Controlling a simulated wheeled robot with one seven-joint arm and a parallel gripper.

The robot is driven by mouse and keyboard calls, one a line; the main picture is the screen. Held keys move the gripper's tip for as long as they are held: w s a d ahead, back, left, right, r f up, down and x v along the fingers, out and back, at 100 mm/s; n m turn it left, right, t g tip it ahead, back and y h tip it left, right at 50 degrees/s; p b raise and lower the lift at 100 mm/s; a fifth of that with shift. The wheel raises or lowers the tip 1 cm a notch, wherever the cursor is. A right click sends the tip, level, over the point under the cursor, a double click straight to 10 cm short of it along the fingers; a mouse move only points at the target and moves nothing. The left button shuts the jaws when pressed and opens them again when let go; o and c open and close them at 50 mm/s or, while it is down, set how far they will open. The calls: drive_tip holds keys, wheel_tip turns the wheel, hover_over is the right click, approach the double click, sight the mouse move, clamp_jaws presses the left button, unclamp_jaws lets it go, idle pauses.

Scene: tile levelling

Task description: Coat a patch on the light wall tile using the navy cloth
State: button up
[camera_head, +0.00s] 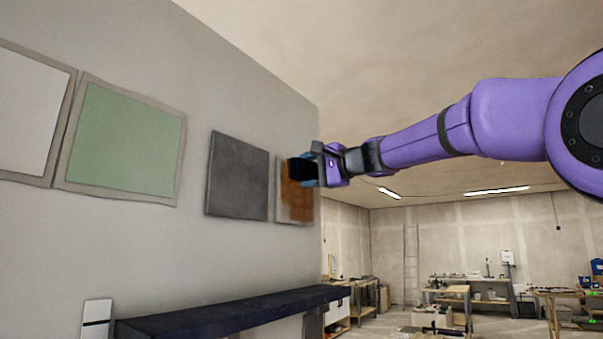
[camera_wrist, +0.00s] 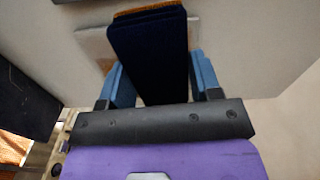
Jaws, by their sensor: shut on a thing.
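My gripper (camera_head: 316,170) is shut on the navy cloth (camera_head: 299,169), a dark folded block. In the wrist view the cloth (camera_wrist: 150,52) sits between the two blue fingers of my gripper (camera_wrist: 152,85). The cloth is held at the right-hand wall tile (camera_head: 281,213), a light tile with a brown-orange patch (camera_head: 296,204) over much of its face. Its pale edge (camera_wrist: 95,42) and a strip of orange beyond the cloth (camera_wrist: 150,11) show in the wrist view. The cloth hides part of the patch, and I cannot tell whether it touches the tile.
Along the wall to the left hang a dark grey tile (camera_head: 238,176), a green tile (camera_head: 122,140) and a white tile (camera_head: 28,112). A dark shelf (camera_head: 230,312) runs below them. Workbenches (camera_head: 470,300) and a ladder (camera_head: 411,265) stand far back. Space right of the wall is open.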

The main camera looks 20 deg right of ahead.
drive_tip(key=shift+s+d, duration=0.1)
drive_tip(key=shift+s, duration=0.05)
drive_tip(key=shift+v, duration=1.55)
drive_tip(key=x, duration=0.8)
drive_tip(key=shift+w, duration=0.2)
